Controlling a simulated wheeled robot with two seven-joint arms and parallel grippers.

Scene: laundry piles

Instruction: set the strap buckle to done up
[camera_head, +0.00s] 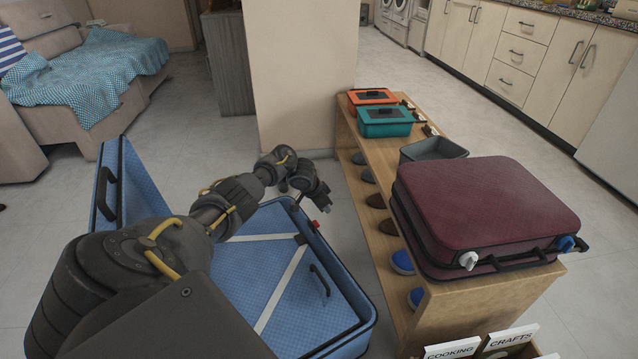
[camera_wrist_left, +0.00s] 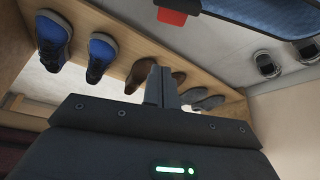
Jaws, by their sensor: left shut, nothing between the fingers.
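The open blue suitcase (camera_head: 368,313) lies on the floor. Two white straps (camera_head: 282,287) inside it run to a small dark buckle (camera_head: 300,239) near its right wall. The buckle is too small to tell whether its halves are joined. A red piece (camera_head: 315,224) sits on the suitcase's rim near the buckle; a red piece also shows at the top of the left wrist view (camera_wrist_left: 172,16). My left gripper (camera_head: 324,204) is shut and empty, above the suitcase's far right edge, apart from the buckle. Its shut fingers show in the left wrist view (camera_wrist_left: 161,84). My right gripper is not in view.
A wooden shelf bench (camera_head: 480,306) with shoes stands close along the suitcase's right side. A maroon suitcase (camera_head: 485,210), a grey bin (camera_head: 433,149) and teal (camera_head: 385,121) and orange (camera_head: 371,97) boxes sit on top. The raised suitcase lid (camera_head: 108,185) stands at left.

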